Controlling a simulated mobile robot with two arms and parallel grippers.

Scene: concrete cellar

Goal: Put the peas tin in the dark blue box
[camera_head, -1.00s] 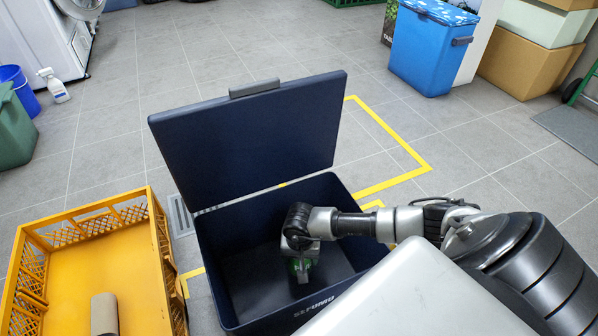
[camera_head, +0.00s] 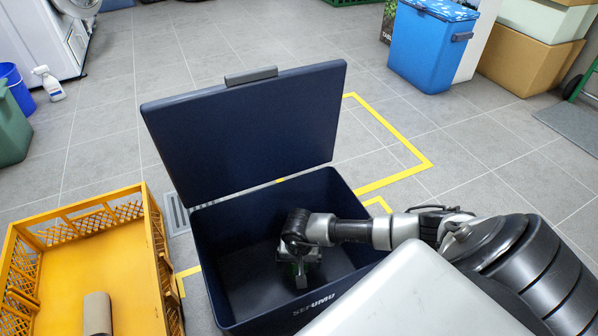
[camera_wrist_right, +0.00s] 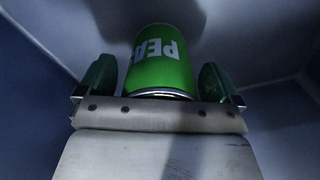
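The dark blue box (camera_head: 212,285) stands on the floor in the head view with its lid (camera_head: 250,130) swung up. My right gripper (camera_head: 300,270) is inside the box, low over its floor. In the right wrist view the green peas tin (camera_wrist_right: 162,65) is between the two dark green finger pads of my right gripper (camera_wrist_right: 158,82). The fingers are apart, with narrow gaps beside the tin, so the gripper looks open around it. In the head view the tin is mostly hidden by the gripper. I cannot tell whether it touches the box floor. My left gripper is not in view.
A yellow crate (camera_head: 155,240) stands left of the box, with a beige roll-like thing (camera_head: 97,314) in it. A blue cooler (camera_head: 430,48) and cardboard boxes (camera_head: 525,60) stand at the back right. The tiled floor behind the lid is clear.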

